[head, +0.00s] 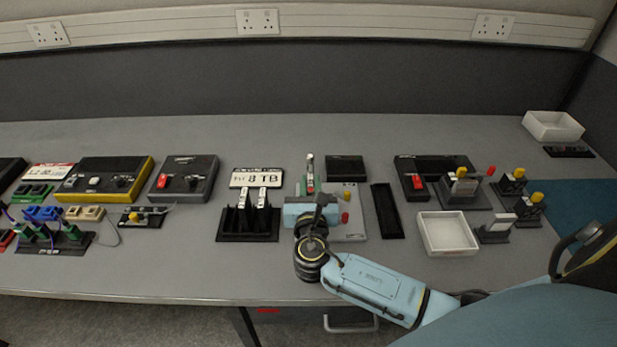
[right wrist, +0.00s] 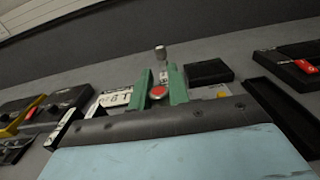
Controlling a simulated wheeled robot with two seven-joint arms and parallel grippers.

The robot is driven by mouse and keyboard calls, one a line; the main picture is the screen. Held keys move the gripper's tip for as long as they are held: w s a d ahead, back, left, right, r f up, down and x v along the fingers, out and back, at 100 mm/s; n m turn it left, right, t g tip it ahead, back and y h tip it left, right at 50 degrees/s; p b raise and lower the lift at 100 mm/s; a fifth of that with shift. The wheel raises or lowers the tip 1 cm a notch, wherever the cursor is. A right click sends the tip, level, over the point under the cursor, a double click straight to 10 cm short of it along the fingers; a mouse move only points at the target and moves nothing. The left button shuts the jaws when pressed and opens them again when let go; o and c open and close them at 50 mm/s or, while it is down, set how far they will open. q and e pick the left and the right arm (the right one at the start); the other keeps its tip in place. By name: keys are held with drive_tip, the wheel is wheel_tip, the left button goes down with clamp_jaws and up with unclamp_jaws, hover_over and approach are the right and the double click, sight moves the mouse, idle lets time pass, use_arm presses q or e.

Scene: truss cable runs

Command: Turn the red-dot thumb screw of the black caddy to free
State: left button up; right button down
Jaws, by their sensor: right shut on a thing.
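My right gripper (head: 310,186) reaches away from me over the middle of the bench. In the right wrist view its two green fingers (right wrist: 159,88) are shut on the red-dot thumb screw (right wrist: 158,91), whose round red face shows between them. A silver-topped upright post (right wrist: 161,52) stands just beyond the fingertips and also shows in the head view (head: 310,160). The black caddy cannot be made out clearly at the screw; my gripper hides that spot. The screw's turn position cannot be read. My left gripper is out of view.
A black rack (head: 235,238) with two upright pale-topped pieces stands left of my gripper. A grey plate with red and yellow knobs (head: 350,232) and a long black tray (head: 387,211) lie right. A white bin (head: 447,217) sits farther right.

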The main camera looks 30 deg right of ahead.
drive_tip(key=shift+m+g+h, duration=0.9)
drive_tip(key=shift+m+h, duration=0.1)
drive_tip(key=shift+h, duration=0.2)
drive_tip(key=m+g+h, duration=0.1)
drive_tip(key=m+g+h+p, duration=0.1)
drive_tip(key=g, duration=0.1)
drive_tip(key=shift+s+d+m+h, duration=0.2)
drive_tip(key=shift+m+h, duration=0.1)
drive_tip(key=shift+h, duration=0.1)
drive_tip(key=m+g+h, duration=0.1)
drive_tip(key=g, duration=0.1)
drive_tip(key=m+g, duration=0.1)
drive_tip(key=g, duration=0.1)
drive_tip(key=m+g+h, duration=0.1)
drive_tip(key=m, duration=0.1)
drive_tip(key=shift+s+d+g+h+b, duration=0.2)
drive_tip(key=shift+s+g+h+b, duration=0.1)
drive_tip(key=shift+g, duration=0.1)
drive_tip(key=shift+m+g, duration=0.3)
drive_tip(key=c, duration=1.3)
unclamp_jaws()
drive_tip(key=b+v, duration=0.1)
drive_tip(key=v, duration=1.2)
drive_tip(key=shift+a+f, duration=0.1)
drive_tip(key=shift+a, duration=0.05)
